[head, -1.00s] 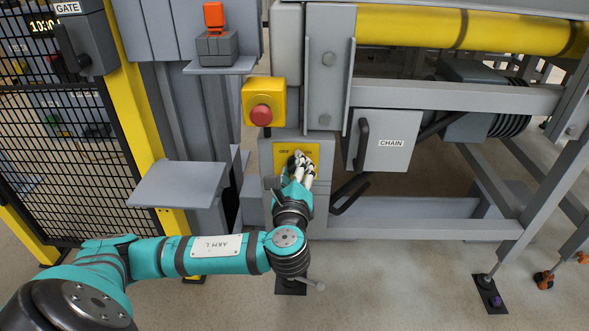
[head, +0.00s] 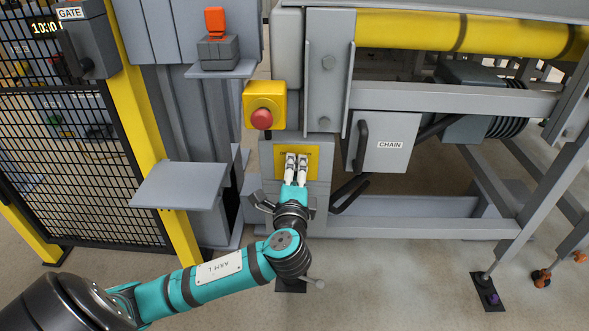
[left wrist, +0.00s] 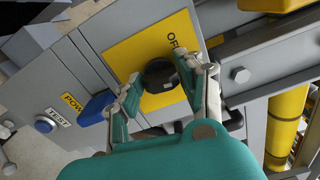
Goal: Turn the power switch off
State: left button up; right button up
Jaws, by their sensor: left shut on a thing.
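The power switch is a black rotary knob (left wrist: 160,76) on a yellow plate (left wrist: 124,58). The plate's visible lettering starts with "OF"; the rest is hidden. In the head view the yellow plate (head: 313,152) is on the grey cabinet front below the emergency stop, and my gripper hides the knob. My left gripper (head: 297,158) faces the plate with its two fingers side by side. In the left wrist view the fingers are shut on the knob from both sides. My right gripper is not in view.
A red emergency stop (head: 262,118) on a yellow box is just above left. A grey CHAIN box (head: 390,141) is to the right. A grey shelf (head: 180,186) juts out at left.

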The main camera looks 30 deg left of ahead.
pick_arm(q)
jog(key=n, duration=0.5)
jog(key=shift+f+n, duration=0.25)
jog(key=shift+n, duration=0.05)
jog(key=n+b, duration=0.1)
jog(key=n, duration=0.3)
jog(key=shift+d+n, duration=0.1)
jog(key=shift+n, duration=0.6)
jog(key=o, duration=1.1)
jog(key=shift+r, duration=0.1)
jog(key=shift+s, duration=0.1)
jog(key=v, duration=1.2)
